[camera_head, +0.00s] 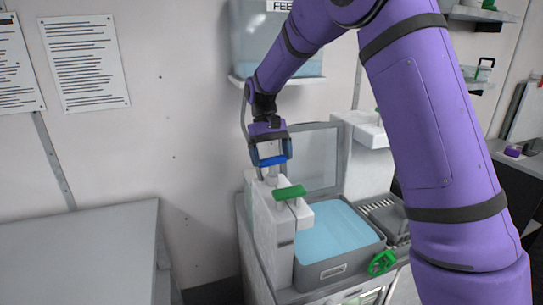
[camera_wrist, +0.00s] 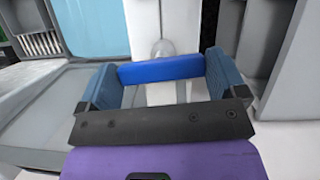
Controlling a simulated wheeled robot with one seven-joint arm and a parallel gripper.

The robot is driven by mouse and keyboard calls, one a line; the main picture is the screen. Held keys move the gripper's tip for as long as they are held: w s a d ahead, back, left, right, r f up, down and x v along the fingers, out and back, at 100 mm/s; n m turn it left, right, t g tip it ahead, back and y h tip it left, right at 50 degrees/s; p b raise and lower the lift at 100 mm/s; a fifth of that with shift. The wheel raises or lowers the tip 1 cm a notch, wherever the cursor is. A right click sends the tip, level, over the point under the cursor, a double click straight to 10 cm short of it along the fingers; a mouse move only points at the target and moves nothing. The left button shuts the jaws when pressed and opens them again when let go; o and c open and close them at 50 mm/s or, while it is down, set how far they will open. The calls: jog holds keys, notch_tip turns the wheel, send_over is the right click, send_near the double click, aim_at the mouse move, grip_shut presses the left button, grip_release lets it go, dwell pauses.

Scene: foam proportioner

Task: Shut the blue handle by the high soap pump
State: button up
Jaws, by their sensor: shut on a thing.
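The blue handle (camera_wrist: 160,69) lies crosswise between the two blue fingers of my gripper (camera_wrist: 160,80) in the wrist view. Its ends meet the fingers on both sides. In the head view the blue handle (camera_head: 273,161) shows between the fingertips of my gripper (camera_head: 271,158), above the white pump block (camera_head: 262,205). A pale rounded knob (camera_wrist: 162,47) sits just beyond the handle in the wrist view. The handle's mounting is partly hidden by the gripper.
A green handle (camera_head: 289,192) sits just in front of and below my gripper. A tank (camera_head: 250,50) hangs on the wall above. A grey counter (camera_head: 80,245) is at left.

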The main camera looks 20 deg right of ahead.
jog(key=shift+m+y, duration=0.3)
jog(key=shift+m, duration=0.2)
dwell(0.3)
jog(key=o, duration=0.6)
jog(key=shift+w+r, duration=0.1)
jog(key=v, duration=1)
jog(key=shift+d+r, duration=0.1)
jog(key=shift+r, duration=0.2)
